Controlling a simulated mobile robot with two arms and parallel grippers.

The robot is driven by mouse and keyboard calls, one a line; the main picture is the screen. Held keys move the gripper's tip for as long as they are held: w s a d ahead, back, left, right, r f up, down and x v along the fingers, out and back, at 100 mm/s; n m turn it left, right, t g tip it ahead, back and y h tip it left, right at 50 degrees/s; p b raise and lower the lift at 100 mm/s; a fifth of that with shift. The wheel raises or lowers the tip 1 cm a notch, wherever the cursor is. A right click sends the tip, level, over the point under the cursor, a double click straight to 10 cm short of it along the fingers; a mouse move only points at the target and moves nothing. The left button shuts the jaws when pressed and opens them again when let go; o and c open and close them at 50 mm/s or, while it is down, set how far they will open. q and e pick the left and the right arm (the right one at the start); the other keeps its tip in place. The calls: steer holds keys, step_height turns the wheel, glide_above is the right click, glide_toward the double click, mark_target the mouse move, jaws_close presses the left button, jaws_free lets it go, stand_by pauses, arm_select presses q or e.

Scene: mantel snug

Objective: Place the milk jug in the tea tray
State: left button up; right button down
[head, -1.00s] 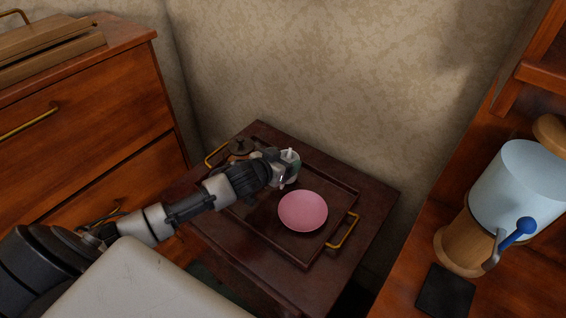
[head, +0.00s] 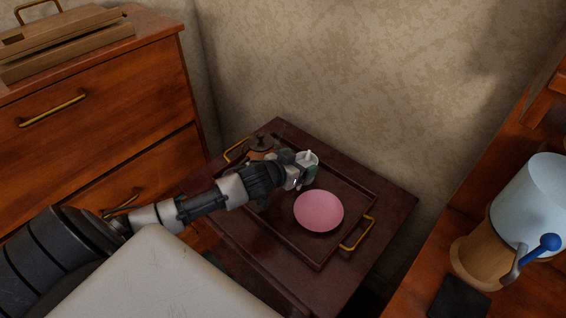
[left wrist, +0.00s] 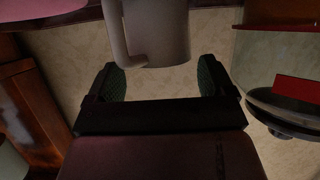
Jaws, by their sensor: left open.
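The milk jug (head: 311,158) is small and whitish, standing upright in the dark tea tray (head: 283,240), behind the pink plate. It also shows in the left wrist view as a grey cup shape (left wrist: 160,35) with a handle on its left. My left gripper (head: 303,174) reaches in from the left, low over the tray, and partly hides the jug in the head view. Its two fingers (left wrist: 161,80) are open, with the jug just beyond the tips and a gap showing between. My right gripper is in neither view.
The pink plate (head: 319,212) lies in the tray. A dark-knobbed lidded pot (head: 262,144) stands at its back left; the wrist view shows a glass vessel with a red patch (left wrist: 298,90). The tray has brass handles (head: 357,234). A wooden drawer chest (head: 100,100) stands left.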

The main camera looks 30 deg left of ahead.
arm_select(q)
steer(key=v, duration=1)
steer(key=shift+s, duration=0.15)
